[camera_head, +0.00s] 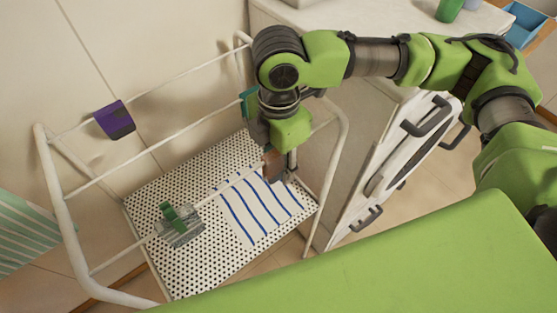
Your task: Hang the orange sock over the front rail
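A white wire rack (72,240) with several rails stands left of centre. Its front rail (125,252) runs from lower left up toward the right. My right gripper (280,172) points down at the right part of this rail. A small orange-brown patch of cloth, apparently the orange sock (271,159), shows at its fingertips, by the rail. The gripper hides most of it, and whether the fingers are closed on it is unclear. My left gripper is out of view.
A purple sock (115,120) hangs on the back rail and a grey-green one (179,226) on the front rail. Teal cloth (247,99) is partly hidden by my arm. A blue-striped white cloth (258,207) lies over the dotted mat (163,204). A white cabinet (357,185) stands right.

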